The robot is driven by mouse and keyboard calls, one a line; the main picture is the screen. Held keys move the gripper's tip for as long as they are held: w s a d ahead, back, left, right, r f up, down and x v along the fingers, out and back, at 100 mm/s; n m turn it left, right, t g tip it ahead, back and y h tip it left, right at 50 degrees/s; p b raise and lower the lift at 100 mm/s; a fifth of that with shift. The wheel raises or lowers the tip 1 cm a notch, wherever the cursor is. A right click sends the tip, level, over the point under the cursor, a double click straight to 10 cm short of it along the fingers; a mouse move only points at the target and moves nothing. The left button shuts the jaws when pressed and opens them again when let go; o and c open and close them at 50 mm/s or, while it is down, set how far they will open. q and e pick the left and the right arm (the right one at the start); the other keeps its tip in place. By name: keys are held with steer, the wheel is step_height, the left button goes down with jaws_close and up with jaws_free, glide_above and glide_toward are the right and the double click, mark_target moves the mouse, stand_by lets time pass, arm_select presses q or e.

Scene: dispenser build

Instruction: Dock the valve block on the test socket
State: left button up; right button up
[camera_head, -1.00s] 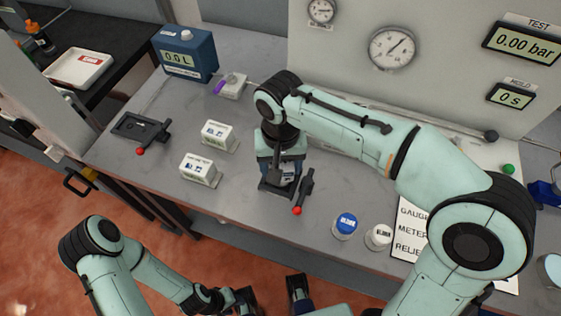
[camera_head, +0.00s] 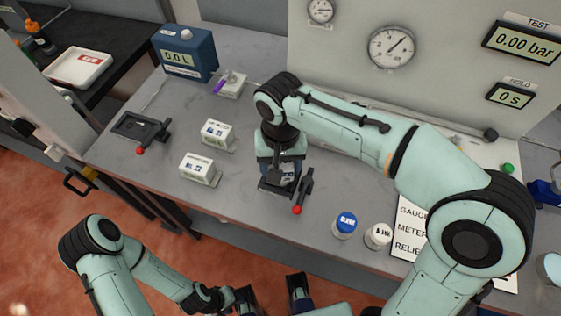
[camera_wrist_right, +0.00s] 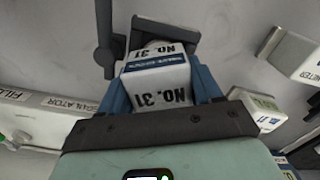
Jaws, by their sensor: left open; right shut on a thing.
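In the right wrist view, the white valve block (camera_wrist_right: 158,78), marked "NO. 31", is between the blue fingers of my right gripper (camera_wrist_right: 160,92). The dark test socket (camera_wrist_right: 178,27) with its lever is right at the block's far end; I cannot tell if the block is fully seated. In the head view, my right gripper (camera_head: 282,172) points down at the socket (camera_head: 272,191) and hides most of the block. The socket's red-tipped lever (camera_head: 304,192) stands beside it on the right. My left gripper (camera_head: 272,296) is open and empty at the bottom edge, away from the bench.
Two white blocks (camera_head: 217,133) (camera_head: 199,168) stand left of the socket. A dark fixture (camera_head: 135,126) with a red-tipped lever lies farther left. A blue-capped jar (camera_head: 345,225) and white-capped jar (camera_head: 378,236) stand right. A blue meter box (camera_head: 185,52) is behind.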

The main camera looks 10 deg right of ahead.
arm_select(q)
steer(key=shift+f, duration=0.3)
arm_select(e)
steer(key=shift+f, duration=0.4)
steer(key=o, duration=1.2)
steer(key=shift+o, duration=0.2)
step_height(320, 180, up, 6)
steer(key=p, duration=0.4)
steer(key=shift+f, duration=0.2)
steer(key=shift+r+p, duration=2.1)
steer(key=shift+r, duration=0.6)
arm_select(q)
steer(key=w+r, duration=0.4)
steer(key=r, duration=0.5)
steer(key=shift+r+t, duration=0.3)
steer(key=shift+s, duration=0.1)
arm_select(e)
steer(key=shift+f, duration=0.1)
